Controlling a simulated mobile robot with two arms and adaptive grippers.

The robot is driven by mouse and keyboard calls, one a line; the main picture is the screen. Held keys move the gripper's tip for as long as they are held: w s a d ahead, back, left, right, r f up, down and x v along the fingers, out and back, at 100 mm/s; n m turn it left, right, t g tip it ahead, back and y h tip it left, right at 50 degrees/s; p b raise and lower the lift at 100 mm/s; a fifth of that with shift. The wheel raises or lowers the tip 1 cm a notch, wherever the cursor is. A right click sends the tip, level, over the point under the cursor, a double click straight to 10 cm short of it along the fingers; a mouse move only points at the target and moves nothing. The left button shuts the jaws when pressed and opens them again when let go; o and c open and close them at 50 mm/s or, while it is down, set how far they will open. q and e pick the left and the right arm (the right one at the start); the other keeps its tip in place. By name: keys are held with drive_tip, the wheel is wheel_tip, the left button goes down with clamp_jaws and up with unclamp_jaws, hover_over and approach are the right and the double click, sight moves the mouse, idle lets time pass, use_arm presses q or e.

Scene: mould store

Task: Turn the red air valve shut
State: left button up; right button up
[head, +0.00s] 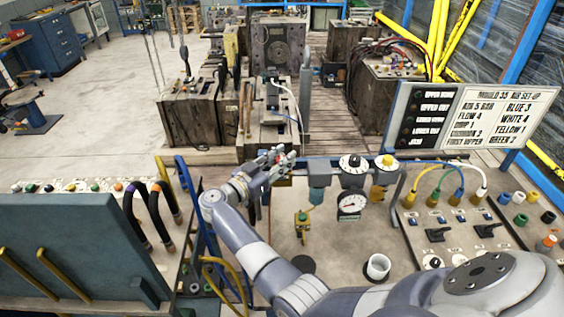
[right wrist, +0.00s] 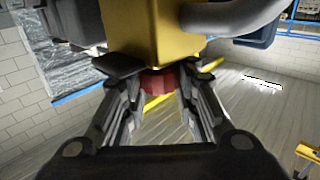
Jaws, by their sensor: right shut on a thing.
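The red air valve (right wrist: 158,82) shows in the right wrist view as a red part under a yellow block (right wrist: 150,30). My right gripper (right wrist: 160,76) has its fingers on both sides of the red part and is shut on it. In the head view, my right gripper (head: 278,160) is at the left end of the air-supply row, and its fingers and wrist hide most of the valve. The valve's turn angle cannot be told. My left gripper is not in view.
To the right of my gripper stand a regulator with a dial (head: 353,163), a pressure gauge (head: 351,205) and a yellow-topped unit (head: 383,182). A sign board (head: 497,115) stands at right.

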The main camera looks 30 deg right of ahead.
drive_tip(key=shift+f, duration=0.1)
idle(0.4)
drive_tip(key=o, duration=1.1)
drive_tip(key=shift+a, duration=0.1)
drive_tip(key=shift+r, duration=0.2)
wheel_tip(320, 180, up, 10)
drive_tip(key=shift+f, duration=0.15)
